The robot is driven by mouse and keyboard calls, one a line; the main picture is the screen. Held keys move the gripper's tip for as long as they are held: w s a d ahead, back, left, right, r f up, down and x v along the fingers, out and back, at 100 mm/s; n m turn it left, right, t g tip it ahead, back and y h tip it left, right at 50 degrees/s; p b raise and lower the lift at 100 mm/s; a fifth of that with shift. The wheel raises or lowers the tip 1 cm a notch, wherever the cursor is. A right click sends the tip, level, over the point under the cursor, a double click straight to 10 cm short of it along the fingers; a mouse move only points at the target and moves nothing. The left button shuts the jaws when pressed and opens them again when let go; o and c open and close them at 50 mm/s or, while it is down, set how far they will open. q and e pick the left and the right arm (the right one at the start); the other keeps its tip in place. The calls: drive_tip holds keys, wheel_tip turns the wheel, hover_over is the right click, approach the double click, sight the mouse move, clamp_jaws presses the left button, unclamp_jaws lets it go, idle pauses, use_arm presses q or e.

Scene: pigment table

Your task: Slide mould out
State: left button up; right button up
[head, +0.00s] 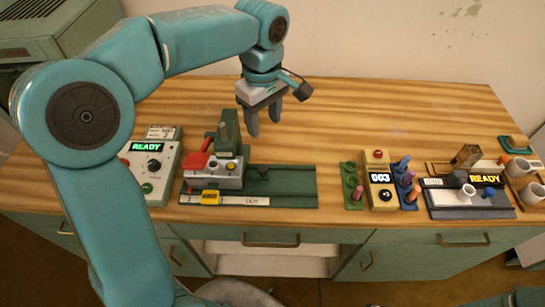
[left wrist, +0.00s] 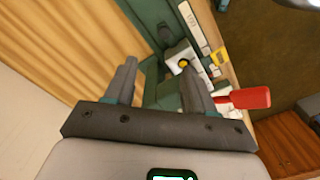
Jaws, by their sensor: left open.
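The mould unit, a pale grey block (head: 214,177) with a red lever (head: 197,161), sits at the left part of a green slide base (head: 290,187). A green upright (head: 232,130) stands behind it. A yellow tag (head: 210,197) and a white strip, seemingly marked OUT, are on the base's front edge. My left gripper (head: 264,125) is open and empty, above and behind the base, right of the upright. In the left wrist view its fingers (left wrist: 160,70) straddle green parts at a distance I cannot judge; the red lever (left wrist: 245,98) shows beyond the right finger. My right gripper is out of view.
A control box (head: 152,172) reading READY stands left of the base. To the right are a green peg rack (head: 351,185), a counter box (head: 380,187), a grey READY device (head: 468,205) and cups (head: 520,167). The table middle behind the base is clear.

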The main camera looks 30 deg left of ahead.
use_arm(q)
hover_over(263, 168)
wheel_tip(263, 168, down, 5)
wheel_tip(263, 168, down, 11)
drive_tip(key=shift+r, duration=0.1)
drive_tip(key=shift+w+a+f, duration=0.1)
drive_tip(key=shift+f, duration=0.1)
drive_tip(key=shift+s+r, duration=0.1)
drive_tip(key=shift+s, duration=0.1)
drive_tip(key=shift+c, duration=0.6)
drive_tip(key=shift+w, duration=0.1)
clamp_jaws()
